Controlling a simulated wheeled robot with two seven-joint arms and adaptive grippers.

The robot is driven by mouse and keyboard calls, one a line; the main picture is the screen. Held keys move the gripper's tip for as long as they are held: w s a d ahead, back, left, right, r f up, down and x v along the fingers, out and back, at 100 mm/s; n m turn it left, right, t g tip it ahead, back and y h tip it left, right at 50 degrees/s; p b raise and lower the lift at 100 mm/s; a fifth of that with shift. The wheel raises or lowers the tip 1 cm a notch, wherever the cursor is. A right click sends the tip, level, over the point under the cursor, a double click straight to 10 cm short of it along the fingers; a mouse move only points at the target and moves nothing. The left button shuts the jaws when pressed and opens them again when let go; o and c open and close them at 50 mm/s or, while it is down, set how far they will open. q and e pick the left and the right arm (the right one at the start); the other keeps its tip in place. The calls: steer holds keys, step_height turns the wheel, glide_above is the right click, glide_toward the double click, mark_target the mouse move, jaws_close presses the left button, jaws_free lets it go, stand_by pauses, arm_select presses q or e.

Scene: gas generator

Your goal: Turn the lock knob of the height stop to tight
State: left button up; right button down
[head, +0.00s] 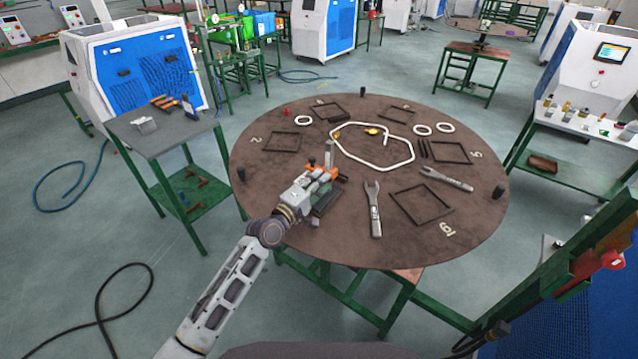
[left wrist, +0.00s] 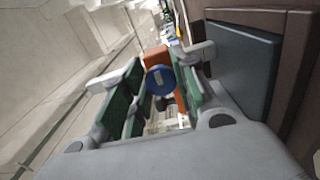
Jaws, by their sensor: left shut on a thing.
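The height stop (head: 328,156) stands on the left front part of the round brown table; its grey upright shows just beyond my left gripper (head: 316,178), with orange parts beside it. In the left wrist view the round blue lock knob (left wrist: 160,80) sits between the green-padded fingers of my left gripper (left wrist: 155,75), in front of an orange part (left wrist: 157,56) of the stop. The gripper is shut on the knob. The finger contact and any mark on the knob are too small to tell. In the head view the gripper hides the knob. My right gripper is not in view.
The round table (head: 300,232) carries two grey wrenches (head: 373,210), a white bent tube (head: 350,158), several dark square frames (head: 422,205) and white rings (head: 303,120). A small grey side table (head: 160,135) stands at left. The tabletop right of my gripper is partly clear.

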arm_select(q)
steer(key=o, duration=0.7)
steer(key=shift+o, duration=0.2)
steer(key=shift+v, duration=6)
steer(key=shift+f, duration=0.1)
